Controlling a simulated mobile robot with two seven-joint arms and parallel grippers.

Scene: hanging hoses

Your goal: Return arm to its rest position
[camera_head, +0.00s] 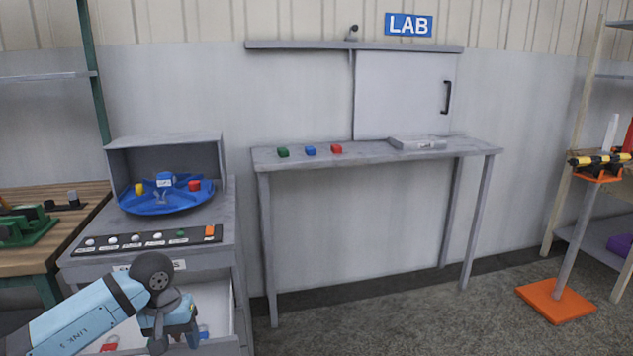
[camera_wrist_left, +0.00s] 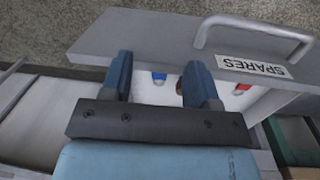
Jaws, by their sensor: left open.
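My left arm (camera_head: 85,320) reaches in from the lower left in the head view. Its gripper (camera_head: 178,338) points down over an open drawer (camera_head: 216,300) with a pale inside. In the left wrist view the two blue fingers of the gripper (camera_wrist_left: 160,80) stand apart with nothing held between them. Beyond them is the drawer's grey front with a handle (camera_wrist_left: 253,32) and a SPARES label (camera_wrist_left: 253,67). A small blue item (camera_wrist_left: 159,77) and a red item (camera_wrist_left: 242,88) show inside the drawer. My right gripper is in neither view.
A grey cabinet beside the arm carries a button panel (camera_head: 150,240) and a blue round tray (camera_head: 165,204) with small blocks. A grey table (camera_head: 370,156) with green, blue and red blocks stands by the wall. An orange-based stand (camera_head: 556,302) is at right. Floor between is clear.

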